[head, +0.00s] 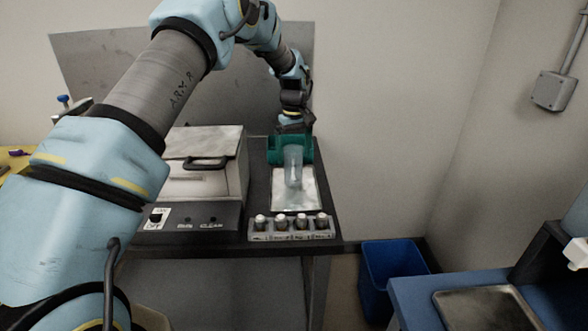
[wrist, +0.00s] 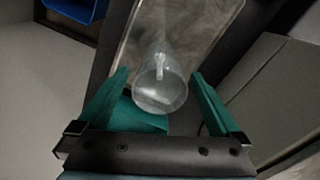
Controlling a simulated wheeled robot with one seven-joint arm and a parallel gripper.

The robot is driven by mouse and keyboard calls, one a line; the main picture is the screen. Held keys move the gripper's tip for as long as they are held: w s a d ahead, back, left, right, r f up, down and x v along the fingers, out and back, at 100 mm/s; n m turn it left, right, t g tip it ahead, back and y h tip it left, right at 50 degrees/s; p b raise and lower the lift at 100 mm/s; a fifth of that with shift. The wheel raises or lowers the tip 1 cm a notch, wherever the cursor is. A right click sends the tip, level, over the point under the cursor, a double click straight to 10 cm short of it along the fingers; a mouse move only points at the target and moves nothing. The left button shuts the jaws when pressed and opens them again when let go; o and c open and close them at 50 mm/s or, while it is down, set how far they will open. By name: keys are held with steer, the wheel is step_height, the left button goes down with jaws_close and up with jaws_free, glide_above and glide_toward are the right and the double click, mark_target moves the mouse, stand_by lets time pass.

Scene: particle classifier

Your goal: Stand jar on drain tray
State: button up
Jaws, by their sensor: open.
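The jar (head: 293,166) is a clear, pale cylinder that looks upright over the drain tray (head: 283,203), a flat light metal tray on the dark bench. In the wrist view the jar (wrist: 160,85) shows its round end towards the camera, above the tray's mottled surface (wrist: 203,22). My gripper (head: 291,152) has teal fingers and is at the jar. In the wrist view its fingers (wrist: 160,84) are spread, one on each side of the jar, with a gap visible on both sides. Whether the jar's base touches the tray is hard to tell.
A white-lidded machine (head: 203,165) with a black handle stands left of the tray. A rack of several small capped bottles (head: 291,227) sits at the bench's front edge. A blue bin (head: 390,267) is on the floor at right. A blue-topped table with a metal tray (head: 487,309) is front right.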

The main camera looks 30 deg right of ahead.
step_height(320, 180, up, 7)
steer(key=b, duration=0.1)
steer(key=shift+f, duration=0.15)
stand_by(0.5)
